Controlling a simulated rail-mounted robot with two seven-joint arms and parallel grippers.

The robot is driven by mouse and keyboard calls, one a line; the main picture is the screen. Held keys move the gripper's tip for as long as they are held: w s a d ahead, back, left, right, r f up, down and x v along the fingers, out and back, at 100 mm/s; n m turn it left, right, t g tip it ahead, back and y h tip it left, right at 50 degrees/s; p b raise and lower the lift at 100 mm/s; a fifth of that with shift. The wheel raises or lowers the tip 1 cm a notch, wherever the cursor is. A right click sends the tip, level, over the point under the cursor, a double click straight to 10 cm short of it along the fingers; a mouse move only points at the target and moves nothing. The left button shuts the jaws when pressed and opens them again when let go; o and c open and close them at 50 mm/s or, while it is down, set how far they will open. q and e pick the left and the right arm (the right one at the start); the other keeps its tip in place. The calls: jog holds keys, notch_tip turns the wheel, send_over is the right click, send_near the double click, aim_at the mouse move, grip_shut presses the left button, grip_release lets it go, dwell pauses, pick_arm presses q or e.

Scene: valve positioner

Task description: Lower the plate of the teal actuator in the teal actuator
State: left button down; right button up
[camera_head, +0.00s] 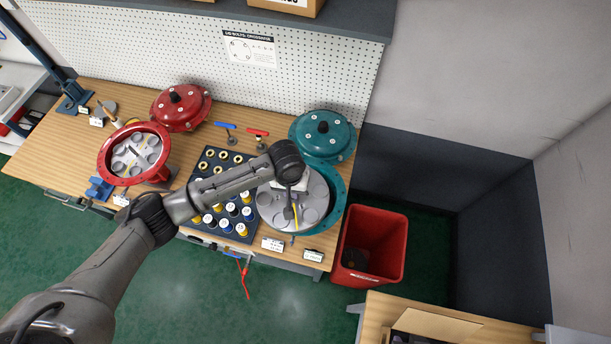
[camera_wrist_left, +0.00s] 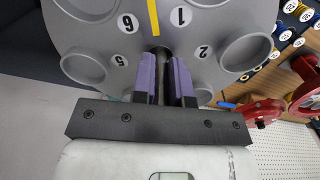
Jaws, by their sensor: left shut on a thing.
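The grey round plate (camera_head: 272,216) has several round pockets, printed numbers and a yellow stripe. In the left wrist view the plate (camera_wrist_left: 215,60) fills the top of the picture. My left gripper (camera_head: 291,210) is over its middle, and its purple fingers (camera_wrist_left: 166,82) are shut on the plate's central stem. The teal actuator's body (camera_head: 336,208) shows as a teal rim to the right of and beneath the plate. The plate covers most of its opening, so the gap between them is hard to tell. The teal cover (camera_head: 322,135) lies behind it. My right gripper is out of view.
A dark tray (camera_head: 209,166) of numbered, coloured parts stands left of the plate. A red actuator (camera_head: 106,165) and red cover (camera_head: 181,107) are farther left. A red bin (camera_head: 393,246) stands right of the bench. White labels (camera_head: 272,244) lie at the front edge.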

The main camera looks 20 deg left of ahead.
pick_arm(q)
jog(key=shift+n, duration=0.5)
jog(key=w+f, duration=0.1)
jog(key=w, duration=0.1)
jog(key=w+f, duration=0.1)
jog(key=w, duration=0.1)
jog(key=w+f, duration=0.2)
jog(key=shift+d+p, duration=0.3)
jog(key=shift+w+f+b, duration=0.2)
jog(key=shift+f+b, duration=1.15)
jog(key=shift+b, duration=0.1)
jog(key=shift+w+f+b, duration=0.25)
jog(key=shift+f+b, duration=1.1)
jog(key=shift+b, duration=0.1)
jog(key=shift+w+f+b, duration=0.2)
jog(key=shift+f+b, duration=1.15)
jog(key=shift+b, duration=0.1)
jog(key=shift+p, duration=0.3)
jog(key=shift+f, duration=0.1)
jog(key=shift+d+p, duration=0.1)
jog(key=shift+p, duration=0.3)
jog(key=shift+f, duration=0.45)
